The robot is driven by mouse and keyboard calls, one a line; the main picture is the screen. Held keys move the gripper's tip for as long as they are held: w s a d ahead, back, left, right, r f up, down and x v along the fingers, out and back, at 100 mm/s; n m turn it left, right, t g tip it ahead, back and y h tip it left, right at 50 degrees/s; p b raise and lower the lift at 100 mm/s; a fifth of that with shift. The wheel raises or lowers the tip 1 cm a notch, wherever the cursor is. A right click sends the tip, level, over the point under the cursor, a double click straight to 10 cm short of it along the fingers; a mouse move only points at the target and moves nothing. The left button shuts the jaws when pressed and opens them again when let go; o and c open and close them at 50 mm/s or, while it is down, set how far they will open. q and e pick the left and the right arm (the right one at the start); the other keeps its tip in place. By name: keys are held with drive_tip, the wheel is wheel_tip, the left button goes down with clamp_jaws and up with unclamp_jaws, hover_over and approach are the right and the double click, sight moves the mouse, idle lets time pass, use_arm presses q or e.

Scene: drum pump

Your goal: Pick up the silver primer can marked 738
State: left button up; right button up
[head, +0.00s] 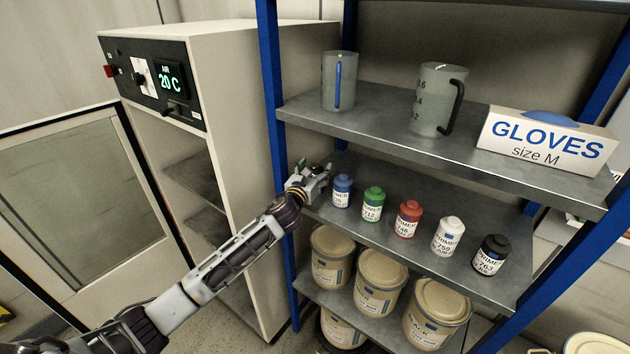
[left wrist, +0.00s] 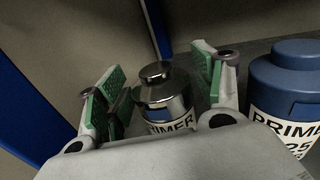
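The silver primer can (left wrist: 166,92) stands upright on the middle shelf, at the left end of the row. In the left wrist view its label reads PRIMER, but the number is hidden behind my gripper's body. My left gripper (head: 314,180) reaches the left end of that shelf in the head view and hides most of the can there. In the left wrist view the left gripper (left wrist: 162,95) is open, with one green-padded finger on each side of the can. A gap shows at the left finger; contact at the right one is unclear. My right gripper is out of view.
A blue primer can (head: 342,190) stands close to the right of my gripper. Green (head: 372,203), red (head: 408,219), white (head: 448,236) and black (head: 491,255) cans follow. A blue post (head: 271,90) is close on the left. The upper shelf (head: 400,137) lies above.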

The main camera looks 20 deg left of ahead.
sight(315, 166)
use_arm(q)
drive_tip(key=c, duration=0.9)
drive_tip(key=shift+c, duration=0.2)
drive_tip(key=shift+r, duration=0.1)
drive_tip(key=shift+r, duration=1.65)
drive_tip(key=shift+s, duration=0.1)
drive_tip(key=s+a+b, duration=0.1)
drive_tip(key=s+b, duration=0.2)
drive_tip(key=s, duration=1.4)
drive_tip(key=shift+s+a, duration=0.25)
drive_tip(key=shift+s, duration=0.15)
